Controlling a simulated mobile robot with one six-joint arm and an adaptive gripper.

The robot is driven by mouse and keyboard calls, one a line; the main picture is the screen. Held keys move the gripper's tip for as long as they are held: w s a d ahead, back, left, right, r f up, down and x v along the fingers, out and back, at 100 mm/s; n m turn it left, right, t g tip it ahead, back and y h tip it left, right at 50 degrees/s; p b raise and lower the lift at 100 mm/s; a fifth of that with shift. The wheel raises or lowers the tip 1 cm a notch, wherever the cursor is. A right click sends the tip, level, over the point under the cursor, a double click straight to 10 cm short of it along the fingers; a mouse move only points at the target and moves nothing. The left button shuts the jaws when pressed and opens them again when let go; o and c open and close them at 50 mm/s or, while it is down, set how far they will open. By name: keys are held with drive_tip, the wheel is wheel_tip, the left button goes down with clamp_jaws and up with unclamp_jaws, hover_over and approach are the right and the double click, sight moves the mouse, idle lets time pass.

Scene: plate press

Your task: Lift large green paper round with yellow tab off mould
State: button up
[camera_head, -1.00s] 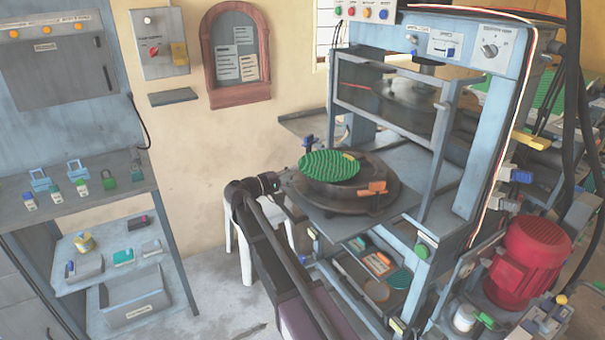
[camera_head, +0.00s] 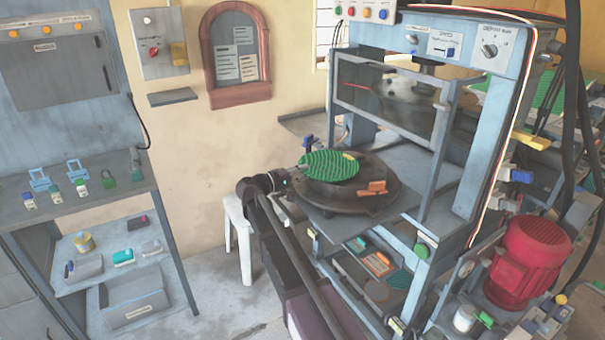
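The large green round (camera_head: 332,166) lies on top of the dark round mould (camera_head: 394,195) on the press's grey plate. Its surface is ridged, and it looks slightly tilted.
The blue press frame (camera_head: 484,130) stands right behind the mould, with a clear guard (camera_head: 385,95) above. An orange block (camera_head: 376,187) sits on the mould's front right. A white stool (camera_head: 246,255) stands left of my arm. A red motor (camera_head: 535,262) is at lower right.

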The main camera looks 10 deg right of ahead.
clamp_jaws()
drive_tip(key=shift+r, duration=0.1)
drive_tip(key=shift+r+p, duration=1.25)
drive_tip(key=shift+p, duration=0.1)
drive_tip(key=s+a+r+p, duration=0.2)
drive_tip(key=a, duration=0.4)
drive_tip(key=s+a+r+p, duration=0.2)
drive_tip(key=a, duration=0.5)
drive_tip(key=shift+s+a+r+p, duration=0.15)
drive_tip(key=shift+a+r+p, duration=0.05)
drive_tip(key=shift+r+p, duration=0.2)
drive_tip(key=shift+r, duration=0.1)
